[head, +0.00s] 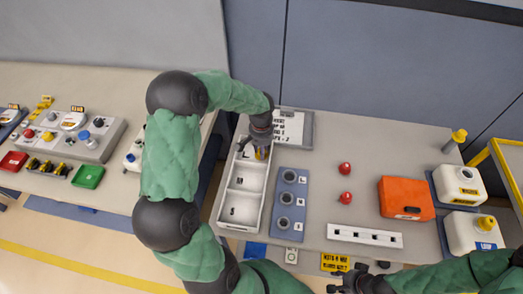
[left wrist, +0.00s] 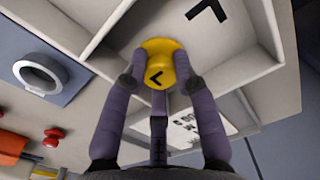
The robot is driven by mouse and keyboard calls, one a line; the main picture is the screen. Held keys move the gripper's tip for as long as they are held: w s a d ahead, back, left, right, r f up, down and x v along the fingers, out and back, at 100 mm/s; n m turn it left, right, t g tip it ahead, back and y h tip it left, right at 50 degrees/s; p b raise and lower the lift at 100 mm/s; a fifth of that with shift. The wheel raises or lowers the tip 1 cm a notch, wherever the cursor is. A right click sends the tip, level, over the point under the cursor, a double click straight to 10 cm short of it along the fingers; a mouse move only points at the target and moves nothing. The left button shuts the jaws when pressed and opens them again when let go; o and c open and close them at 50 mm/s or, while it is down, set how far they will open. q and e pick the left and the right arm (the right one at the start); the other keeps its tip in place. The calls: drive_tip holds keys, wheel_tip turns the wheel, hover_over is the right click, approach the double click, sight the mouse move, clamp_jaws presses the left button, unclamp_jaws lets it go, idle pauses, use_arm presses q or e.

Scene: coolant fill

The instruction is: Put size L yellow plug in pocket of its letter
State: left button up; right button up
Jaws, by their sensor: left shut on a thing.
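The yellow plug (head: 261,154) sits between the fingers of my left gripper (head: 259,146), which is shut on it. In the left wrist view the plug (left wrist: 157,60) shows a dark L-like mark on its face. It is at the pocket marked L (left wrist: 222,30), the far pocket of the white tray (head: 218,205), near the wall beside the blue-grey block. I cannot tell whether the plug touches the pocket floor. My right gripper (head: 358,278) is at the bottom edge of the head view, away from the tray; its jaw state is unclear.
A blue-grey block (head: 289,229) with several round holes stands right of the tray. Two red plugs (head: 345,168), a white strip with holes (head: 364,236), an orange box (head: 406,199) and white jugs (head: 459,182) lie further right.

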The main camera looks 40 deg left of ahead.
use_arm(q)
drive_tip(key=shift+f, duration=0.15)
drive_tip(key=o, duration=0.8)
drive_tip(key=shift+o, duration=0.2)
drive_tip(key=shift+r, duration=0.65)
wheel_tip(320, 180, up, 11)
drive_tip(key=p, duration=0.2)
drive_tip(key=shift+p, duration=0.35)
drive_tip(key=shift+s+r, duration=0.1)
